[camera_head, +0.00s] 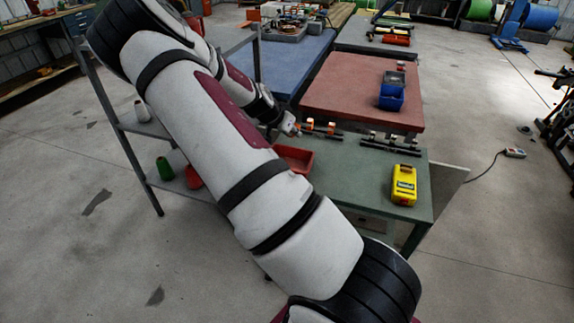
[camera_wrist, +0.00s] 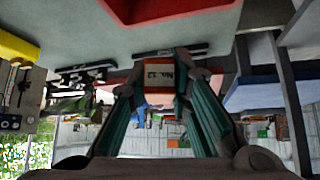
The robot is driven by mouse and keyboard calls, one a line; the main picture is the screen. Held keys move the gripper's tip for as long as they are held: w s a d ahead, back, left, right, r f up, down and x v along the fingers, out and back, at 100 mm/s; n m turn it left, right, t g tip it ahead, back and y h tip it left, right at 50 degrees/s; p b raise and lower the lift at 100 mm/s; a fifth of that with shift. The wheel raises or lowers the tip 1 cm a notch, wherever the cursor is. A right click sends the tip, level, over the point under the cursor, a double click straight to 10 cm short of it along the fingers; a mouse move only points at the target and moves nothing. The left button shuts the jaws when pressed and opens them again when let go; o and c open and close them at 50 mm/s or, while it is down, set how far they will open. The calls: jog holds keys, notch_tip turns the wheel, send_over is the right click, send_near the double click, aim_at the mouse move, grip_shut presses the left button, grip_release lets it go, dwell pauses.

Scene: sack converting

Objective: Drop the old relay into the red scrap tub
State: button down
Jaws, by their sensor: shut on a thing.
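An orange relay with a pale, dark-lettered label (camera_wrist: 159,74) is between the fingertips of my gripper (camera_wrist: 160,84) in the wrist view, and my gripper is shut on it. I cannot tell whether the relay touches the rail behind it. The red scrap tub (camera_head: 296,158) sits on the green table, partly hidden behind my arm in the head view. Its red wall also shows at the top of the wrist view (camera_wrist: 150,12). In the head view my gripper (camera_head: 299,128) is mostly hidden by my arm, near the table's back edge beyond the tub.
Dark rails with small parts (camera_head: 390,147) lie along the back of the green table (camera_head: 345,180). A yellow device (camera_head: 404,186) stands at its right. A red-topped table (camera_head: 350,90) with a blue bin (camera_head: 391,97) stands behind. The green table's middle is clear.

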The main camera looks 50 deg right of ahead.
notch_tip(320, 180, down, 4)
jog(key=shift+f+b, duration=0.2)
jog(key=shift+b, duration=0.25)
jog(key=c, duration=1.4)
grip_release()
jog(key=v, duration=1.2)
jog(key=shift+w+a, duration=0.1)
